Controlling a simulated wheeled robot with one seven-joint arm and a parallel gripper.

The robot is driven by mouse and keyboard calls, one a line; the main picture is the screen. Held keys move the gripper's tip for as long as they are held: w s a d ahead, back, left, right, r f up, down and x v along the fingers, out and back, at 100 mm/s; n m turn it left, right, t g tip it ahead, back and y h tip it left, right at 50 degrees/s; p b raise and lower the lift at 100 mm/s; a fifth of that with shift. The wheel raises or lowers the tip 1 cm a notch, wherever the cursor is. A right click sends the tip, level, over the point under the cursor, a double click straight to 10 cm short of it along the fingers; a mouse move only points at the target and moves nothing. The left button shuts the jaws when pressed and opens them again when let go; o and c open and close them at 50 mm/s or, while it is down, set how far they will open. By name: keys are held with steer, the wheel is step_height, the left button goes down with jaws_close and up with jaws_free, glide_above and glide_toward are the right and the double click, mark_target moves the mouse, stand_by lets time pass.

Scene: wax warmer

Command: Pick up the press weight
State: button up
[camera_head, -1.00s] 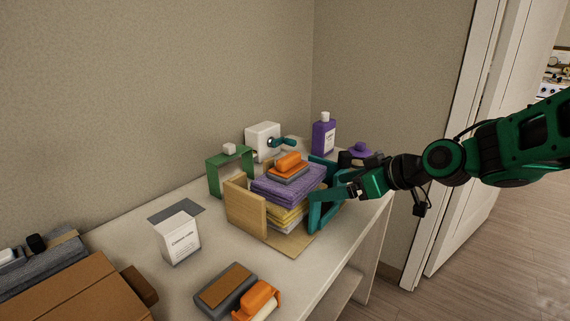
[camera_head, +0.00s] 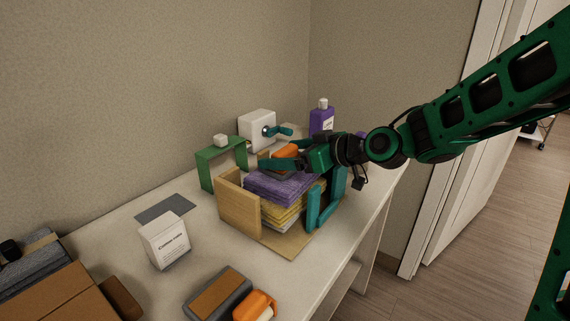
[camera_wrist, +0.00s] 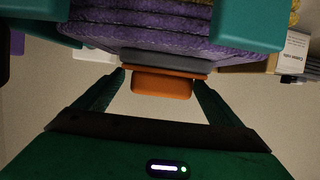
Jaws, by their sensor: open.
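The press weight (camera_head: 285,152), a grey plate with an orange handle, sits on top of the folded purple and yellow towels (camera_head: 277,188). My gripper (camera_head: 283,161) is at the weight, with one green finger along its near side; the gripper covers part of it. In the wrist view, the orange handle (camera_wrist: 162,84) and the grey plate (camera_wrist: 165,62) show between the open fingers of my gripper (camera_wrist: 160,78). The fingers stand on either side of the handle; I cannot tell whether either touches it.
The stack sits in a wooden stand (camera_head: 238,206) with teal uprights (camera_head: 314,207) close to my gripper. A white device (camera_head: 256,130), green frame (camera_head: 203,170) and purple bottle (camera_head: 321,119) stand behind. A white carton (camera_head: 164,242) and grey block (camera_head: 217,292) are in front.

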steer(key=x, duration=0.4)
steer(key=shift+f, duration=0.1)
steer(key=c, duration=1.4)
steer(key=shift+c, duration=0.6)
steer(key=shift+r, duration=0.25)
